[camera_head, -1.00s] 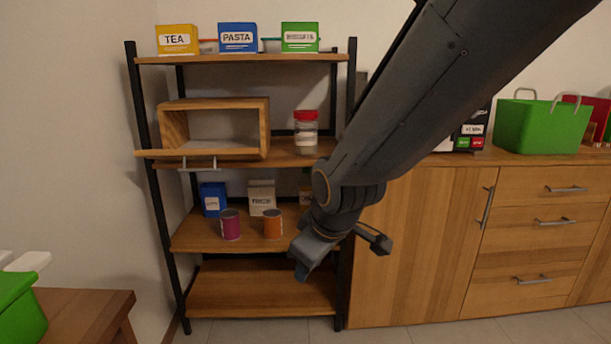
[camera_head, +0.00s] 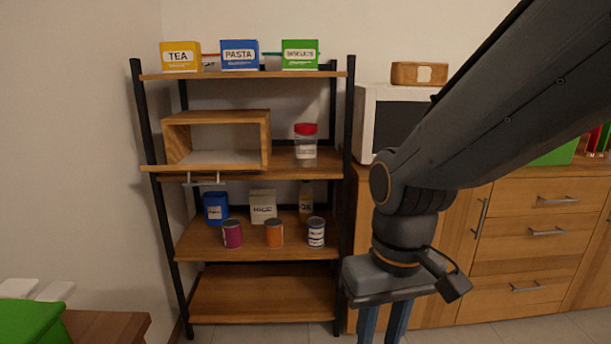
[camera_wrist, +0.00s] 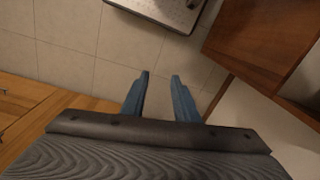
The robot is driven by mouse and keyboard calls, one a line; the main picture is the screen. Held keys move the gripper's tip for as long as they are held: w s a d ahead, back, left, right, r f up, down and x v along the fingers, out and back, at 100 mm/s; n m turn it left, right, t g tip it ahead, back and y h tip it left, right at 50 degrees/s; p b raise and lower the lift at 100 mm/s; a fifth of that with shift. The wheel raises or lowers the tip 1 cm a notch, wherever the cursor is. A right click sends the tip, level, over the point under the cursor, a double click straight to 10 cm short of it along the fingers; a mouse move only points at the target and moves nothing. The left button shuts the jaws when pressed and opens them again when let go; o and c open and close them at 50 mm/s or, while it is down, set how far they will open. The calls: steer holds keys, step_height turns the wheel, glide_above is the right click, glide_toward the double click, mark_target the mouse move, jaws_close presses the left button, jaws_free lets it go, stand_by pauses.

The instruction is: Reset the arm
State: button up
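My gripper (camera_head: 383,325) hangs pointing down in front of the wooden cabinet, right of the shelf rack. In the wrist view my gripper (camera_wrist: 158,90) has its two blue fingers apart, with only floor tiles between them. It is open and empty. In the head view the fingertips run off the bottom edge. My arm hides part of the microwave and the cabinet.
The rack (camera_head: 245,165) holds boxes, a red-lidded jar (camera_head: 305,143), an open wooden box (camera_head: 215,140) and several cans. A white microwave (camera_head: 385,125) stands on the cabinet (camera_head: 550,212). A wooden table (camera_head: 105,327) is at lower left. The floor (camera_wrist: 85,70) below is partly clear.

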steer(key=d+r+m+p, duration=0.2)
steer(key=d+r+p, duration=0.6)
steer(key=p, duration=0.7)
steer(key=shift+s+d+r+m, duration=0.25)
steer(key=shift+s+r+m, duration=0.1)
steer(key=shift+r, duration=0.5)
steer(key=shift+d, duration=0.1)
